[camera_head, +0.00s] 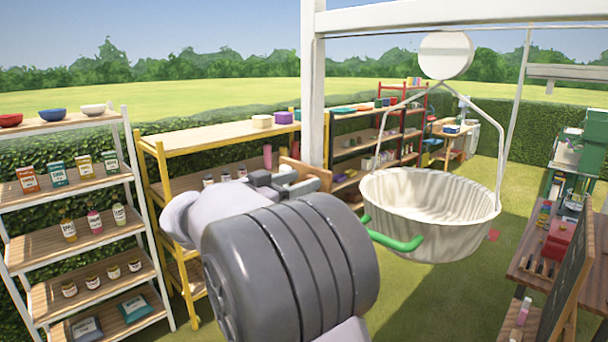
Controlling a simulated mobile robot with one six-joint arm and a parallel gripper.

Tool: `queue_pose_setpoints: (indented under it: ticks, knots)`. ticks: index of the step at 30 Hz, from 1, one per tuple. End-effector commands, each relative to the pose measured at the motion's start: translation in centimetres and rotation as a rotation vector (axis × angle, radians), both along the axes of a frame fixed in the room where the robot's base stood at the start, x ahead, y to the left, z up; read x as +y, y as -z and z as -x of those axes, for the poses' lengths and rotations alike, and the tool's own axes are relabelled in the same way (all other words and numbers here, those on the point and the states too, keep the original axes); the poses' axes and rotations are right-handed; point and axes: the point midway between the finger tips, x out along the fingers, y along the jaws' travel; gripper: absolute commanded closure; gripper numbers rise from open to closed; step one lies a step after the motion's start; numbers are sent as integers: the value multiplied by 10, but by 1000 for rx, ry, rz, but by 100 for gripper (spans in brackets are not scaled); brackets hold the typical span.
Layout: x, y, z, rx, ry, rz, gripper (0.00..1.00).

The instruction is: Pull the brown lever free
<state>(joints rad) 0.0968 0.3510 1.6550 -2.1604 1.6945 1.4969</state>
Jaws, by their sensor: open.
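My gripper (287,177) is at the end of my grey arm, in the middle of the view, in front of the foot of a white post (313,90). It is open, and its small grey fingers are partly hidden by my own wrist. A brown piece (303,171) shows just behind the fingers, close to the post. It may be the brown lever, but most of it is hidden. I cannot tell whether the fingers touch it or stand around it.
A white shelf (75,131) and a yellow shelf (212,137) stand left, with jars and bowls. A dark board (566,285) and workbench stand right. Grass lies open below the basin.

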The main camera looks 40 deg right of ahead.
Motion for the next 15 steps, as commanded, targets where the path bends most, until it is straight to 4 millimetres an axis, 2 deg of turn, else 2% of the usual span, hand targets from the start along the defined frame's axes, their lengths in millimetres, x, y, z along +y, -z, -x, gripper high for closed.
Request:
queue_pose_setpoints:
  ticks: [3, 6, 14, 15]
  knots:
    - [-15, -1, -1, 0, 1, 0, 47]
    - [-21, 0, -2, 0, 0, 0, 47]
    - [-22, 0, -2, 0, -1, 0, 47]
    - [-22, 0, -2, 0, -1, 0, 51]
